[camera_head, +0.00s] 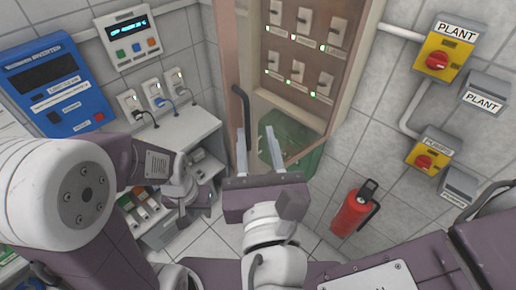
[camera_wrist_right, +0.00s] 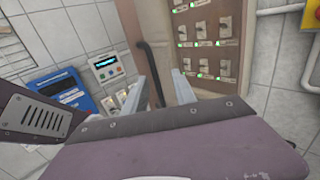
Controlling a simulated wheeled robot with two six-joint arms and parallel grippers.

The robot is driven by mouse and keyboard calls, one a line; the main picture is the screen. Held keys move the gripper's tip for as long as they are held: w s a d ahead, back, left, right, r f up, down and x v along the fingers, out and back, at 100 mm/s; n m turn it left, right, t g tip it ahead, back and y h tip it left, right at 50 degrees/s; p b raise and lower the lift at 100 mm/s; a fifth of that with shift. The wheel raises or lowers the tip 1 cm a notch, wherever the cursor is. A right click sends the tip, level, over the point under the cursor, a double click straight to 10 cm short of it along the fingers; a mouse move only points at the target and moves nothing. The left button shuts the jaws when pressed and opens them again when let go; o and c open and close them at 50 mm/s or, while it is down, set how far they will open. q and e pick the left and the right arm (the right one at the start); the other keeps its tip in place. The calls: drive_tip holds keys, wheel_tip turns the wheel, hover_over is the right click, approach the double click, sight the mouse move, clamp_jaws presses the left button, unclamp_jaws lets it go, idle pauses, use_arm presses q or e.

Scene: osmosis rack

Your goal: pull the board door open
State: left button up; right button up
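The board (camera_head: 302,62) is a brown panel with rows of switches and green lights; it also shows in the right wrist view (camera_wrist_right: 206,47). A pale door panel (camera_head: 225,50) with a black bar handle (camera_head: 242,105) stands at its left side. My right gripper (camera_head: 256,132) is open, its two fingers pointing up towards the handle's lower end. In the right wrist view the handle (camera_wrist_right: 152,72) shows between the fingers (camera_wrist_right: 160,85); contact cannot be told. My left gripper (camera_head: 187,188) is off to the left, away from the door; its fingers are unclear.
A blue inverter box (camera_head: 52,85), a display panel (camera_head: 133,38) and plugged sockets (camera_head: 155,93) are on the left wall above a grey bench (camera_head: 180,135). A red extinguisher (camera_head: 354,210) and yellow switch boxes (camera_head: 442,52) are on the right.

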drive_tip(key=s, duration=0.2)
drive_tip(key=shift+s+d+b, duration=0.15)
drive_tip(key=shift+s+b, duration=0.15)
drive_tip(key=shift+s, duration=0.05)
